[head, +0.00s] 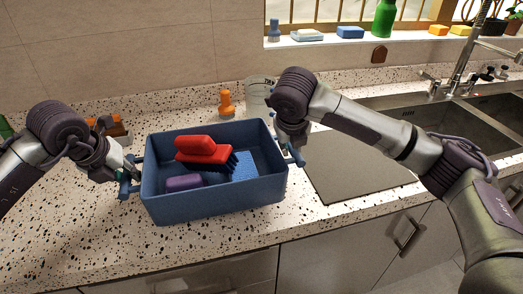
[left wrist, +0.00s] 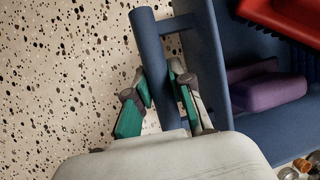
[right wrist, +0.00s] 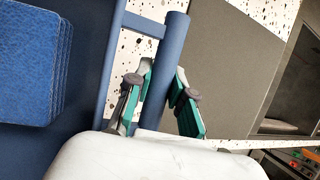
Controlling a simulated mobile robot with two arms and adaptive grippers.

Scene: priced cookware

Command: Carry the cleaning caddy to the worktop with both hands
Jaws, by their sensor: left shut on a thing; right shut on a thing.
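The cleaning caddy (head: 215,208), an open blue box with a bar handle at each end, is level over the speckled worktop (head: 60,235). I cannot tell whether its base touches the surface. Inside are a red brush (head: 203,150) with dark bristles, a purple sponge (head: 184,182) and a blue sponge (head: 244,164). My left gripper (head: 130,174) is shut on the caddy's left handle, which shows between its fingers in the left wrist view (left wrist: 160,82). My right gripper (head: 289,149) is shut on the right handle, also seen in the right wrist view (right wrist: 162,80).
An orange bottle (head: 226,104) and a clear container (head: 258,95) stand behind the caddy. A flat grey board (head: 350,170) lies to its right, before the sink (head: 400,105). Orange-brown items (head: 118,128) sit behind my left gripper. Worktop at the front left is clear.

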